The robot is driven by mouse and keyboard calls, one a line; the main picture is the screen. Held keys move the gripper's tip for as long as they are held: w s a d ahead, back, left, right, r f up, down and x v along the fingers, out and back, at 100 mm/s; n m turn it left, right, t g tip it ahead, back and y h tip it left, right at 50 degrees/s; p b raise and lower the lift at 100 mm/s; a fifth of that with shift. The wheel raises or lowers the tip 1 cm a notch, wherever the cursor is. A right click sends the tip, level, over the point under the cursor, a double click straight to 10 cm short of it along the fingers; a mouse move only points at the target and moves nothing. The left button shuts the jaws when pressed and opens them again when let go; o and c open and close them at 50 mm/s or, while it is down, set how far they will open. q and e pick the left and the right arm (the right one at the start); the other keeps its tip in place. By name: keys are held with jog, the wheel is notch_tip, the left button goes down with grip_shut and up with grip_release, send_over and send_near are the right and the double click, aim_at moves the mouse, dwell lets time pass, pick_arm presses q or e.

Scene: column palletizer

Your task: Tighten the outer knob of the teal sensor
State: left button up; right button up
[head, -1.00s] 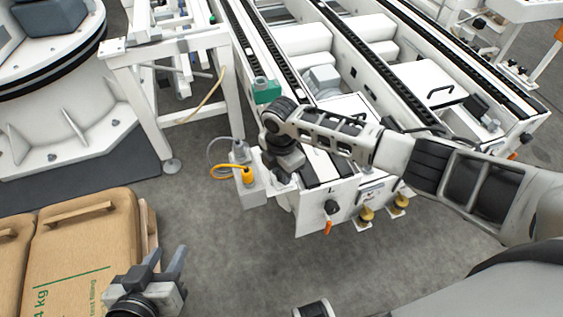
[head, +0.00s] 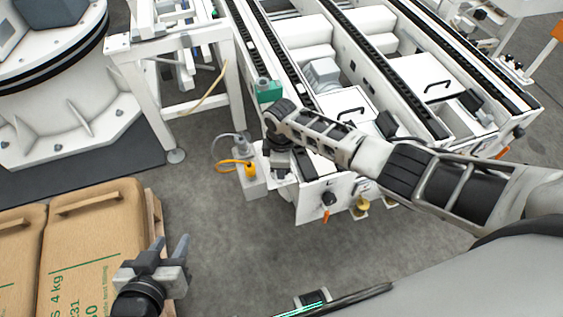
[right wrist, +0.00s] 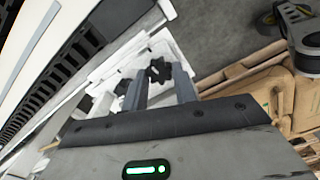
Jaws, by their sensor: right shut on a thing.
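The teal sensor (head: 268,91) is a small box on the left rail of the conveyor, just beyond my right wrist in the head view. My right gripper (head: 279,172) points down at the near left end of the conveyor, its fingertips mostly hidden by the wrist. In the right wrist view its two fingers (right wrist: 160,88) are shut on a black star-shaped knob (right wrist: 158,70) near their tips. Another dark knob (right wrist: 87,103) shows to the left of the fingers. The teal body is not seen in that view. My left gripper (head: 174,250) is open and empty above the floor.
A black knob with an orange handle (head: 328,200) is on the end plate. Brown bags (head: 95,235) on a pallet lie at lower left. The floor between is clear.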

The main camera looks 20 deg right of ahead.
pick_arm(q)
jog(key=shift+s+f, duration=0.15)
dwell(0.3)
pick_arm(e)
jog(key=o, duration=1)
pick_arm(q)
jog(key=shift+r, duration=0.2)
pick_arm(e)
jog(key=shift+r, duration=0.25)
pick_arm(q)
jog(key=p, duration=0.3)
jog(key=shift+s+a+r+m, duration=0.1)
jog(key=shift+a+r+m, duration=0.2)
jog(key=shift+a+r, duration=0.1)
pick_arm(e)
notch_tip(320, 180, up, 16)
jog(key=shift+f, duration=0.25)
